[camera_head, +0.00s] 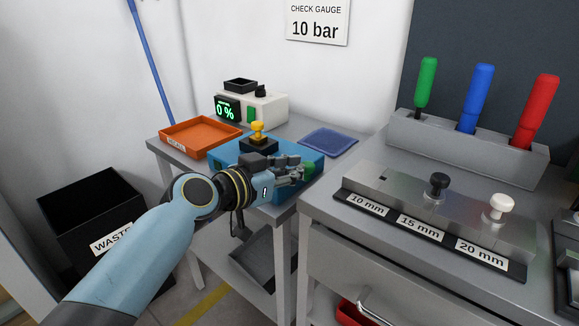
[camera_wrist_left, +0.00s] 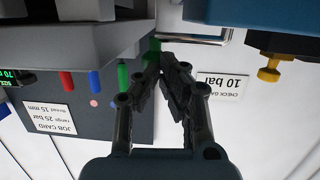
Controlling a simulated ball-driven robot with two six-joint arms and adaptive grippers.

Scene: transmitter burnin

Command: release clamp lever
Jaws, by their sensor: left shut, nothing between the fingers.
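The blue fixture (camera_head: 228,154) stands on the small grey table. A yellow knob (camera_head: 258,131) rises from a black block on its top; the knob also shows in the left wrist view (camera_wrist_left: 268,75). A green piece (camera_head: 309,169), which looks like the clamp lever's grip, shows at the fixture's right end, partly hidden by my fingers. My left gripper (camera_head: 300,173) is shut and empty, its tips close beside the green piece; I cannot tell whether they touch. In the left wrist view its fingers (camera_wrist_left: 168,62) converge near a green part (camera_wrist_left: 151,48). My right gripper is out of view.
An orange tray (camera_head: 202,150) and a blue mat (camera_head: 329,147) flank the fixture. A pump unit reading 0% (camera_head: 265,106) stands behind. A grey bench at right bears a gauge block (camera_head: 405,202) and a rack (camera_head: 390,128) of coloured tools. A black waste bin (camera_head: 85,185) stands at left.

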